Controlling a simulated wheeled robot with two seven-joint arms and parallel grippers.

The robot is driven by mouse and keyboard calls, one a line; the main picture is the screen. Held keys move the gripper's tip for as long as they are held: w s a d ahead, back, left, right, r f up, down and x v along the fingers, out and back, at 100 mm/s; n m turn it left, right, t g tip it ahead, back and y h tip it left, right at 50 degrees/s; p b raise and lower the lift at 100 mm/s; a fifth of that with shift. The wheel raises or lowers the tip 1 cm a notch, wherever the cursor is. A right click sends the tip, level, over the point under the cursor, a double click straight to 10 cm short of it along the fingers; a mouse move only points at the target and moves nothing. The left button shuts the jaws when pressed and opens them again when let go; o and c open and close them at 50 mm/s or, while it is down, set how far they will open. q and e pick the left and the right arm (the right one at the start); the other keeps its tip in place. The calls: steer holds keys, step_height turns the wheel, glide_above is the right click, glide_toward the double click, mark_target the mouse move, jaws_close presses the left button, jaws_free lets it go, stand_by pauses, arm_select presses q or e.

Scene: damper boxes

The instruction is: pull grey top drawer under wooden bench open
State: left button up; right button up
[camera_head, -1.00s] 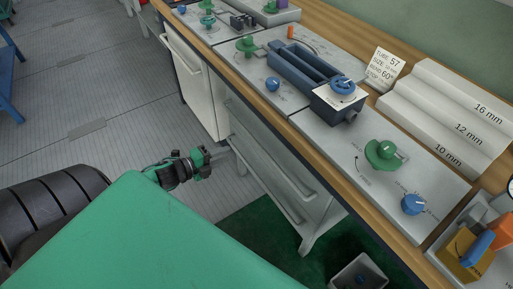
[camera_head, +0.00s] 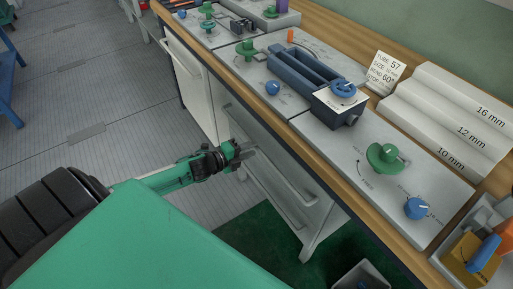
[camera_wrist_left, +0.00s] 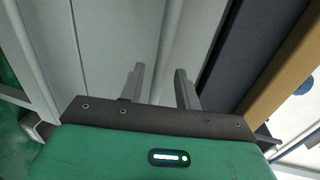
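The grey drawer unit (camera_head: 322,215) stands under the wooden bench (camera_head: 352,190), with long bar handles on its front. The upper drawer's front (camera_head: 262,130) looks closed. My left gripper (camera_head: 250,153) is in front of the unit, close to the far end of the handles. In the left wrist view its two fingers (camera_wrist_left: 160,88) are apart, pointing at the grey front. A pale grey bar-like strip (camera_wrist_left: 168,45) runs between and beyond the fingertips; I cannot tell whether they touch it. My right gripper is not in view.
A white cabinet (camera_head: 190,85) stands to the left under the bench. The bench top carries a blue bending fixture (camera_head: 318,80), green knobs (camera_head: 385,157) and blue knobs (camera_head: 417,208). A grey bin (camera_head: 362,277) sits on the floor. Grey floor (camera_head: 110,130) is free at left.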

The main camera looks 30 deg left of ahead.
mark_target(257, 147)
arm_select(q)
steer(key=shift+x, duration=1.6)
jaws_close()
